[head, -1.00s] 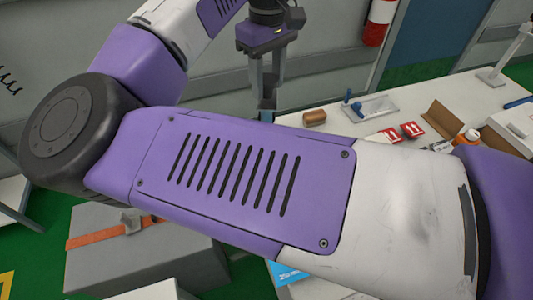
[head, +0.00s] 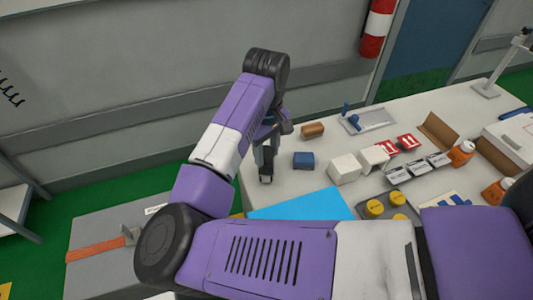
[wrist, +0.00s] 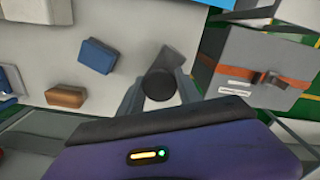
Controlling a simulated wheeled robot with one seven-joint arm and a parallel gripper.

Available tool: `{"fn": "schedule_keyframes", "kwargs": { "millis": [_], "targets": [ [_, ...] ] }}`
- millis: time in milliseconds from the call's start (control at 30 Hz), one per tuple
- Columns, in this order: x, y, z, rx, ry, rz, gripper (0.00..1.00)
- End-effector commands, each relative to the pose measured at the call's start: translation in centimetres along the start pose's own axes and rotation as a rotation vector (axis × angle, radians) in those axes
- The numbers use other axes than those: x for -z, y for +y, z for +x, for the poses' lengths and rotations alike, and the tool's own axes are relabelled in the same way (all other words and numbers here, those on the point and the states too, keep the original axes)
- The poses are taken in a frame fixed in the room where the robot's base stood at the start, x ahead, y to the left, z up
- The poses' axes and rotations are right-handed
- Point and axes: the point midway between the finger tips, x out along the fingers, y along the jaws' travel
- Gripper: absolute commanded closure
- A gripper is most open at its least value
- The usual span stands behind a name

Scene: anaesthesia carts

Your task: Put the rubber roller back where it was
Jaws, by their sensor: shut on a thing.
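My gripper (head: 266,177) is over the left end of the white table, pointing down, left of a blue block. In the wrist view its fingers are shut on a dark, round-ended piece, the rubber roller (wrist: 160,84). A grey patch shows just beyond the roller on the table; I cannot tell if it is shadow or part of the roller. In the head view the roller is mostly hidden by the fingers. I cannot tell whether it touches the table.
Near my gripper are a blue block (head: 304,160), a brown block (head: 312,130), white boxes (head: 345,168) and a bright blue sheet (head: 300,204). A grey tray (head: 376,119) with a blue-handled tool lies farther back. A strapped grey case (head: 95,235) stands below left.

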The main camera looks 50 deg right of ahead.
Motion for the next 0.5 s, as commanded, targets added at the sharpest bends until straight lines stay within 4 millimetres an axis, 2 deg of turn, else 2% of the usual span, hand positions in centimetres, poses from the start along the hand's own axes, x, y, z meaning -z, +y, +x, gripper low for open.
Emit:
{"fn": "schedule_keyframes", "kwargs": {
  "millis": [100,500],
  "targets": [
    [-0.04,0.01,1.02,0.000,-0.001,0.000,0.92],
    [0.03,-0.02,1.50,0.001,0.002,0.001,0.92]
  ]
}}
